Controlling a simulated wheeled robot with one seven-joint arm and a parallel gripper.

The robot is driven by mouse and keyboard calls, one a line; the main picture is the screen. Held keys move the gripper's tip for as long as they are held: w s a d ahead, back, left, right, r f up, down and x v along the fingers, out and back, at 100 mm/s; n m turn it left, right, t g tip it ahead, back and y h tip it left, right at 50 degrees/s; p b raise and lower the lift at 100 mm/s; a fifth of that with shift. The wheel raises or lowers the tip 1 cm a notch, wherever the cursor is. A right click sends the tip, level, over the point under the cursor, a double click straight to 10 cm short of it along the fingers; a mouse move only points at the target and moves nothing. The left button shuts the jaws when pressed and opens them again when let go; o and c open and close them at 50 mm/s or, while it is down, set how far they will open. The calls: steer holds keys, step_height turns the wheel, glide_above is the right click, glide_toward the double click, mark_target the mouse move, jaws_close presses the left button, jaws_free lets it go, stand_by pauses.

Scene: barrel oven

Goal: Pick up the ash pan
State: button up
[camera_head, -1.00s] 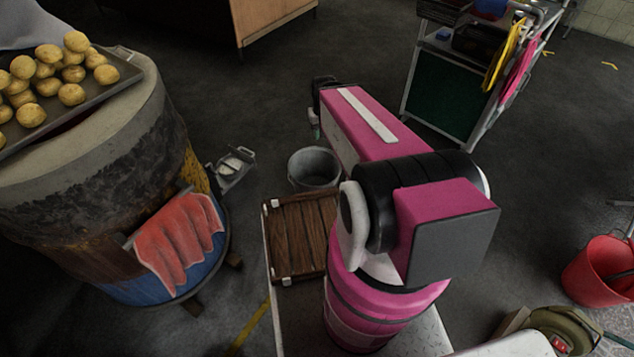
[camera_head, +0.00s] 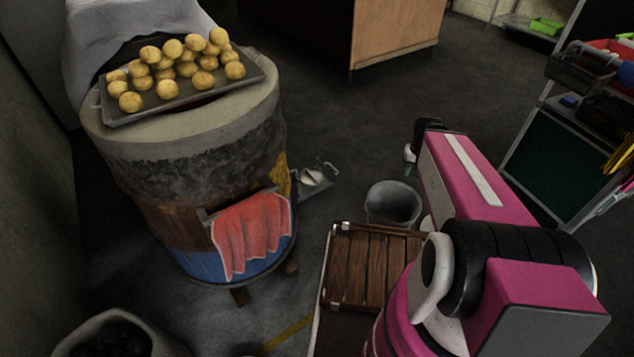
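A grey metal pan holding pale stuff (camera_head: 314,178), which looks like the ash pan, lies low behind the right side of the barrel oven (camera_head: 190,150). A small handle shows at its far right edge. My gripper (camera_head: 409,160) is at the far end of my pink arm, to the right of the pan and apart from it. It is mostly hidden by the arm, and I cannot see whether its fingers are open or shut.
A tray (camera_head: 118,117) heaped with round potatoes sits on the oven top. A red cloth (camera_head: 250,235) hangs on its front. A grey bucket (camera_head: 393,204) stands between pan and arm. A dark container (camera_head: 110,335) is at lower left. A trolley (camera_head: 560,165) stands right. Floor behind the pan is clear.

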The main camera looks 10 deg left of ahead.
stand_by(0.4)
steer(key=shift+c, duration=1)
steer(key=shift+w+a+f, duration=0.1)
steer(key=shift+w+f, duration=0.05)
steer(key=shift+w, duration=0.15)
steer(key=shift+c, duration=1)
steer(key=w+a+f+n, duration=0.2)
steer(key=w+a+f, duration=0.4)
steer(key=w, duration=0.3)
steer(key=n+t+y, duration=0.1)
steer(key=n, duration=0.6)
glide_above(313, 177)
steer(key=w, duration=0.1)
steer(key=f, duration=2.7)
steer(key=shift+a+f, duration=0.1)
steer(key=shift+a, duration=0.15)
steer(key=f, duration=0.5)
steer(key=shift+w+a, duration=0.15)
steer(key=shift+a, duration=0.05)
steer(key=shift+d+f, duration=0.2)
steer(key=shift+f, duration=2.6)
